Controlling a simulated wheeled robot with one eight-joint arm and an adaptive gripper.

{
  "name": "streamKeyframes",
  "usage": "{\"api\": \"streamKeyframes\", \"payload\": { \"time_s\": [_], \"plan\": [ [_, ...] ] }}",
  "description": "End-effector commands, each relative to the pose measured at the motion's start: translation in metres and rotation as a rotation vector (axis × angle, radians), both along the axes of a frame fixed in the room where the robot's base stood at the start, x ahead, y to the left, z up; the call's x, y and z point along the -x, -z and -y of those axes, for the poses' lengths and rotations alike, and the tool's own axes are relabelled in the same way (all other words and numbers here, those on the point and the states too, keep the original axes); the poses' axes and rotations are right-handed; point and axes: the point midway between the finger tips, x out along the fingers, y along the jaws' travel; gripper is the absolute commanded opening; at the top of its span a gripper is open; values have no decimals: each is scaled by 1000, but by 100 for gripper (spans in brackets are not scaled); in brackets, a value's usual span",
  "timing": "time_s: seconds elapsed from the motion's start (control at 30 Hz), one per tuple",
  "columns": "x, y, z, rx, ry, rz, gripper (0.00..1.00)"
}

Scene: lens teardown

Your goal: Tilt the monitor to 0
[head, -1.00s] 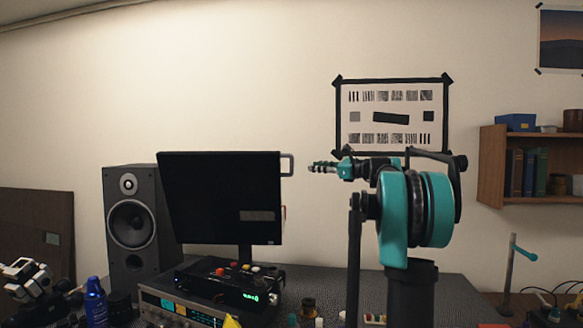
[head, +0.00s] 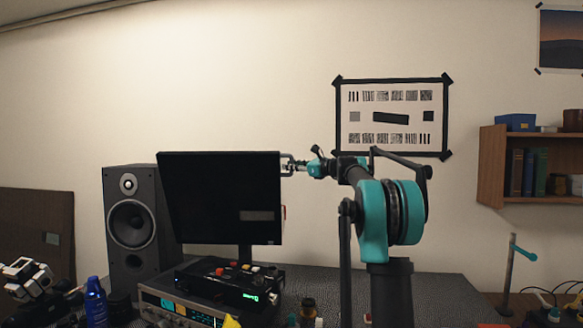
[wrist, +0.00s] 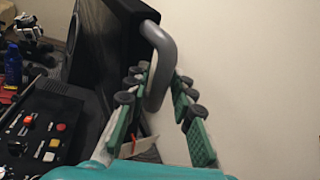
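The black monitor (head: 222,195) stands on the desk with its screen tilted. A grey handle (head: 287,165) sticks out from its upper right edge. The fingers are spread on both sides of the handle, with a gap on the right side. In the head view my gripper (head: 297,167) is at the handle, to the right of the screen.
A speaker (head: 130,220) stands left of the monitor. A black control box with coloured buttons (head: 228,283) sits below the screen on a silver receiver (head: 180,308). A blue bottle (head: 95,302) is at the front left.

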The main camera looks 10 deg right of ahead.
Motion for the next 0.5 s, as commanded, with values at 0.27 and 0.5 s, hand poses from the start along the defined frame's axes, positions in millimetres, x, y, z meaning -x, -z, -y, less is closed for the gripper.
{"api": "streamKeyframes", "payload": {
  "time_s": [0.27, 0.5],
  "plan": [
    [0, 0, 0, 0, 0, 0, 0],
    [0, 0, 0, 0, 0, 0, 0]
  ]
}}
